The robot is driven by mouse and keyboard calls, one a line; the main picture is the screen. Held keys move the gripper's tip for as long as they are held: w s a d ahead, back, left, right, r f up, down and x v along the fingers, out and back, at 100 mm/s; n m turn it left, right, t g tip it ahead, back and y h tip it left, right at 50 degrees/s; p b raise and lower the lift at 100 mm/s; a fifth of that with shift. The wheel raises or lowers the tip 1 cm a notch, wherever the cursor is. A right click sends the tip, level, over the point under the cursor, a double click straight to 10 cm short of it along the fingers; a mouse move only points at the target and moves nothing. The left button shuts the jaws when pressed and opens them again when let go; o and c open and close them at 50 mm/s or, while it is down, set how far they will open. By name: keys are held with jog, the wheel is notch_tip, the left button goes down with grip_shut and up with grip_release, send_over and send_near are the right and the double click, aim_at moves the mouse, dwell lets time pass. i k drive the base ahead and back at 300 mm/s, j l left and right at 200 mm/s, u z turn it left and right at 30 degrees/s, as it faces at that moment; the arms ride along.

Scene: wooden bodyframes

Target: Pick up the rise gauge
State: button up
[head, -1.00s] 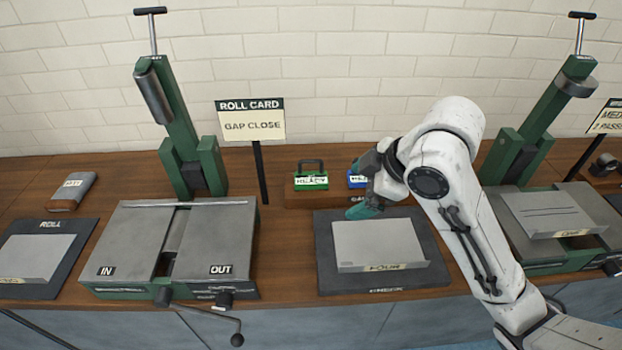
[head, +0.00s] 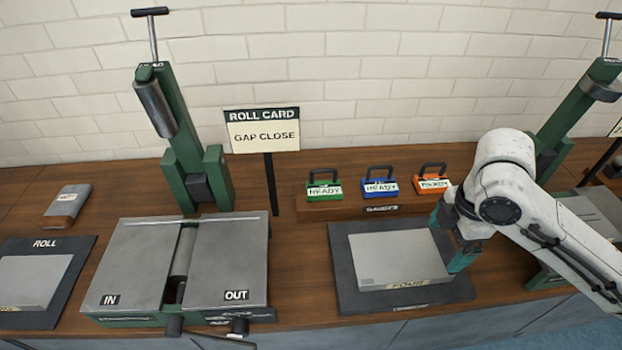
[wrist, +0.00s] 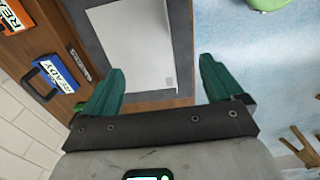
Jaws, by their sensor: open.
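Three handled gauges stand in a row on a wooden rack (head: 330,210) labelled GAUGES: a green one (head: 324,188), a blue one (head: 380,186) and an orange one (head: 432,182). Their white tags look like READY; I cannot tell which is the rise gauge. The blue one (wrist: 50,78) and part of the orange one (wrist: 15,22) also show at the left of the wrist view. My gripper (head: 455,240) is open and empty, with teal fingers, at the right edge of the plate marked FOUR, in front and to the right of the rack. The fingers (wrist: 163,70) are spread apart in the wrist view.
The grey plate marked FOUR (head: 400,258) lies on a dark mat (head: 350,300) before the rack. A roller press (head: 225,265) stands left, below the ROLL CARD sign (head: 262,130). Another green press post (head: 572,110) stands right. A small grey block (head: 66,205) lies far left.

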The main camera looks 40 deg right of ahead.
aim_at(329, 189)
jog(key=i, duration=1.2)
